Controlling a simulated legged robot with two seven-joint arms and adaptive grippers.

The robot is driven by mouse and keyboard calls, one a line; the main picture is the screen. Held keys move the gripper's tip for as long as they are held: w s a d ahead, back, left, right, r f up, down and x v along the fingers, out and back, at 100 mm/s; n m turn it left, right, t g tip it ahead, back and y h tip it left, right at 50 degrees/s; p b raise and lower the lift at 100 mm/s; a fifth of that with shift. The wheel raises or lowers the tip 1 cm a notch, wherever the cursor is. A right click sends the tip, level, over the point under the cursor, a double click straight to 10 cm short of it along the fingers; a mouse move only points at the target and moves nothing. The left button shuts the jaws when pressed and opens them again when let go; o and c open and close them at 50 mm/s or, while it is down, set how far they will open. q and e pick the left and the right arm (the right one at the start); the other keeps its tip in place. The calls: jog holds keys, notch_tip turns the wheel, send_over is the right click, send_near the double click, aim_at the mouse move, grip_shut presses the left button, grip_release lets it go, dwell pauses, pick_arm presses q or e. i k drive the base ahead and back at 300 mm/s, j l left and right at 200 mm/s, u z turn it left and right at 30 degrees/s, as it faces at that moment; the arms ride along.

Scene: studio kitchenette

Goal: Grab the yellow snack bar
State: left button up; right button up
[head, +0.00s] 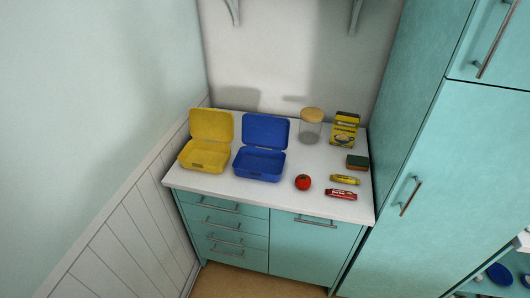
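The yellow snack bar (345,180) lies flat on the white countertop (225,188), toward its right side. A red snack bar (341,194) lies just in front of it, nearer the counter's front edge, with a small gap between them. Neither of my grippers shows in the head view.
A red tomato (303,182) sits left of the bars, a sponge (357,162) behind them. An open blue lunchbox (260,163) and open yellow lunchbox (205,155) stand left. A lidded jar (311,128) and yellow box (344,132) stand behind. A tall teal cabinet (420,190) borders the right.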

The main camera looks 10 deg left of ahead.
aim_at(347, 180)
jog(key=i+j, duration=0.15)
jog(key=i+j+z, duration=0.3)
jog(key=z, duration=0.15)
jog(key=i+j+z, duration=0.4)
jog(key=k+j, duration=0.05)
